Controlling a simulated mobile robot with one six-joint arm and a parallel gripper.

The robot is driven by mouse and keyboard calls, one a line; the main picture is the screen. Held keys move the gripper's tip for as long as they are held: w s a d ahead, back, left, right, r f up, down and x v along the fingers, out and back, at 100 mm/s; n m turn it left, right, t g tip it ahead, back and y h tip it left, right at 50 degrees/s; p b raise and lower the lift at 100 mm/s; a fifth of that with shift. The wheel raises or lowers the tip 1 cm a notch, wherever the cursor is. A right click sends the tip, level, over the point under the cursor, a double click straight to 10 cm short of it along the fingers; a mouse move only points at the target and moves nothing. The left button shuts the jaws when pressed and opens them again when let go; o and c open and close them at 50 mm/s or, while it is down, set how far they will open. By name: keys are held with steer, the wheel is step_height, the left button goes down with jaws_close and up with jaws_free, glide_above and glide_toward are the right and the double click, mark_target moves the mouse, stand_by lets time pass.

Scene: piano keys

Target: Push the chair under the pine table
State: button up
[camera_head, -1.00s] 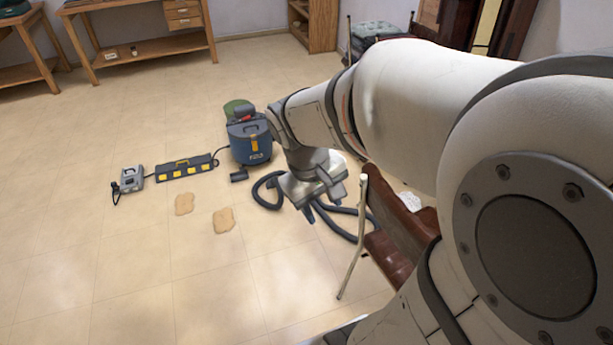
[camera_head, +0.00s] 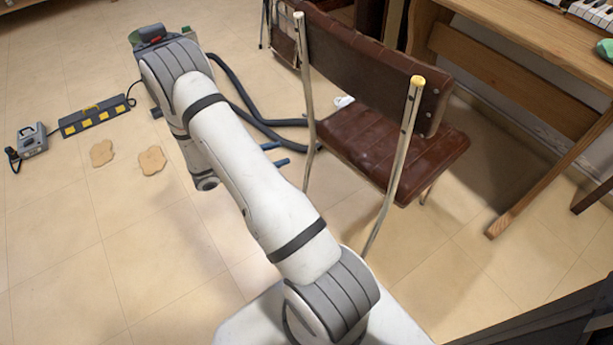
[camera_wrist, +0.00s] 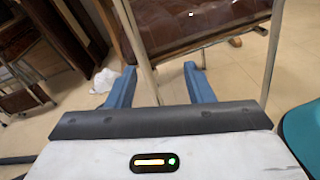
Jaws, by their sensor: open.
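The chair has a brown padded seat (camera_head: 390,160), a matching backrest and pale metal posts. It stands upright on the floor in the middle right of the head view, its backrest posts toward me. The pine table (camera_head: 510,85) is to the right, beyond the chair; floor shows between the chair and the table's near foot. My gripper is open in the wrist view (camera_wrist: 158,82), with two blue fingers pointing at the chair. One metal post passes between the fingers in that picture; contact cannot be told. In the head view my arm hides most of the gripper.
Piano keys (camera_head: 592,10) show at the top right. A dark hose (camera_head: 245,100) lies left of the chair. A yellow-marked dark case (camera_head: 95,115), a grey device (camera_head: 32,142) and two tan patches lie on the left floor. Open floor fills the lower left.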

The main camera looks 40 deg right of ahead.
mark_target(307, 162)
step_height(307, 162, down, 15)
steer(key=w+n+t+h+b, duration=0.1)
steer(key=n+t+h+b, duration=0.1)
steer(key=n+t+b, duration=0.25)
steer(key=shift+g, duration=0.35)
steer(key=d, duration=0.9)
steer(key=w+d, duration=0.1)
steer(key=d, duration=0.3)
steer(key=shift+d, duration=0.35)
steer(key=shift+c, duration=0.6)
steer(key=shift+w, duration=0.1)
jaws_close()
steer(key=s+d+b, duration=0.3)
steer(key=d+b, duration=0.1)
steer(key=d, duration=1.7)
steer(key=shift+s, duration=0.15)
steer(key=shift+o, duration=1.4)
jaws_free()
steer(key=shift+a, duration=0.1)
